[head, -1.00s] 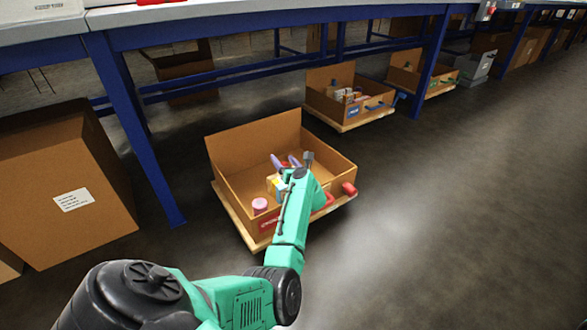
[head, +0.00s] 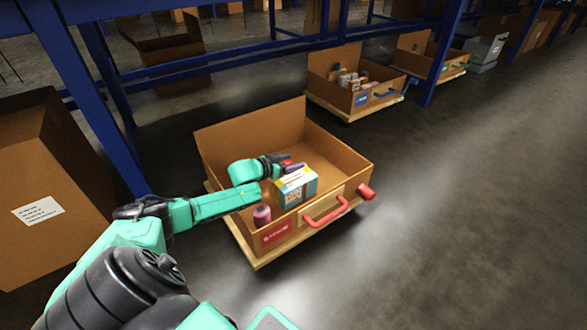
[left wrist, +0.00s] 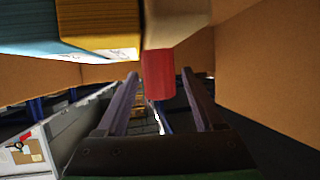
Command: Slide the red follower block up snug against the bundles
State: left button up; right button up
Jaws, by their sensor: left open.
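My left gripper (head: 291,164) is inside the near cardboard bin (head: 225,150), its fingers pointing right. In the left wrist view my left gripper (left wrist: 160,76) is open, with a red piece (left wrist: 158,72) between its fingertips; contact with the fingers cannot be told. A small red patch (head: 287,162) shows at the gripper in the head view. I cannot tell whether this is the follower block. A white, yellow and blue carton (head: 296,187) stands just in front of the gripper. No clear bundles can be made out. My right gripper is out of view.
A pink-red cylinder (head: 262,215) stands near the bin's front left. A red handle (head: 325,212) is on the bin's front. The floor at right is clear.

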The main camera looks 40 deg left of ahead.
pick_arm(q)
jog(key=shift+w+f, duration=0.2)
jog(key=shift+w, duration=0.4)
jog(key=shift+c, duration=0.3)
grip_shut()
jog(key=shift+d, duration=0.1)
dwell(0.7)
